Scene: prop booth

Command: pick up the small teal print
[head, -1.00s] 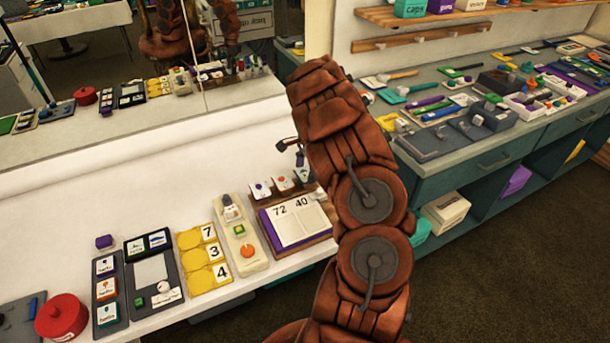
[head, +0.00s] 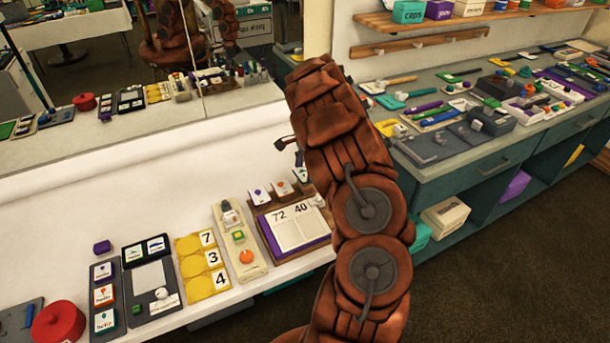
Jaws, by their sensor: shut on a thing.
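A small white card with a teal mark, the small teal print (head: 300,174), shows at the right end of a row of cards on a brown holder, partly hidden by my arm. My gripper (head: 290,151) is mostly hidden behind my arm. Only dark finger parts show, just above that card, and it is shut on the card. Cards with a purple mark (head: 259,196) and an orange mark (head: 281,187) stand to its left. Another card with teal (head: 104,321) lies in a dark tray at the lower left.
A number board reading 72 and 40 (head: 296,228) lies before the cards. A cream panel (head: 240,243), a yellow number board (head: 195,263) and a red round pot (head: 59,323) are further left. The white counter behind is clear; a mirror stands beyond.

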